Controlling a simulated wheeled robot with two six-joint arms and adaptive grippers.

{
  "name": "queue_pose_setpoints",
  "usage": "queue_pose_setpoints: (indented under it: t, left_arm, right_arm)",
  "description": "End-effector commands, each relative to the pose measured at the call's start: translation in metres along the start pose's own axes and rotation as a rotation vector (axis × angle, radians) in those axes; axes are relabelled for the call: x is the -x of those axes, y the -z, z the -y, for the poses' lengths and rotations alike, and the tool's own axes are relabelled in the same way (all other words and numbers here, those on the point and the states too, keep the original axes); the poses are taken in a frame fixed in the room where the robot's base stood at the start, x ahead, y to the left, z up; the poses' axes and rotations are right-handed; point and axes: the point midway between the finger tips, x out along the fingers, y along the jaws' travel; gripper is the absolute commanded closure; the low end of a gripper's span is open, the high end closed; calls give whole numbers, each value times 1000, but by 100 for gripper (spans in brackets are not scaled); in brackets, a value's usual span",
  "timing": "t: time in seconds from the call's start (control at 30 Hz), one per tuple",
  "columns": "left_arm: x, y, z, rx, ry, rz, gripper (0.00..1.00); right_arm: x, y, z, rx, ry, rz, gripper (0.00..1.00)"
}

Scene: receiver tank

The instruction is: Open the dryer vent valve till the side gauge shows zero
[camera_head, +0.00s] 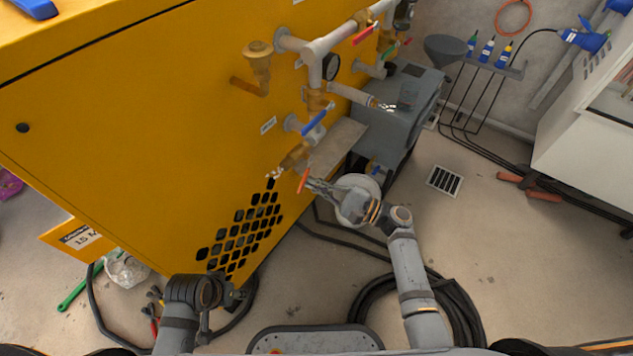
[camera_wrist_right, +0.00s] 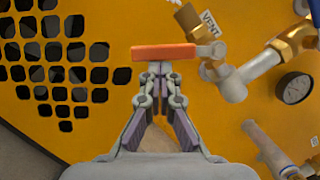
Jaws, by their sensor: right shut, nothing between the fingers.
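The vent valve has an orange lever handle (camera_wrist_right: 165,52) beside a "VENT" label (camera_wrist_right: 210,22) in the right wrist view. In the head view the handle (camera_head: 303,181) hangs below a brass fitting (camera_head: 293,157) on the yellow cabinet. My right gripper (camera_wrist_right: 161,72) is shut and empty, its fingertips just at the handle's lower edge; contact cannot be told. It also shows in the head view (camera_head: 312,186). A round gauge (camera_wrist_right: 295,88) is at the right; its reading is too small to tell. My left gripper (camera_head: 234,296) is low beside the cabinet, its fingers unclear.
A blue lever (camera_head: 314,122), a red lever (camera_head: 365,35) and pipes sit above the valve. A grey tank unit (camera_head: 400,105) stands behind. A black hose (camera_head: 460,310) coils on the floor under my right arm.

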Motion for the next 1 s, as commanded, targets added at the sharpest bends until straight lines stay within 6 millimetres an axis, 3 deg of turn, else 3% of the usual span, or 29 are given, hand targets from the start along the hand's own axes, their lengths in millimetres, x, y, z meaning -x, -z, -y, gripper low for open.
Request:
queue_pose_setpoints:
  t: [0.27, 0.57, 0.8, 1.0]
  left_arm:
    - [10, 0, 2, 0, 11, 29, 60]
    - [35, 3, 9, 2, 42, 114, 60]
    - [-20, -5, 22, 14, 61, 110, 60]
    - [-45, -12, 29, 18, 72, 102, 60]
  right_arm:
    - [-2, -6, 0, -62, 17, 3, 100]
    - [-5, -18, -2, -222, 56, 4, 100]
    - [-7, -27, -4, -362, 91, 4, 100]
    - [-8, -31, -4, -433, 110, 4, 100]
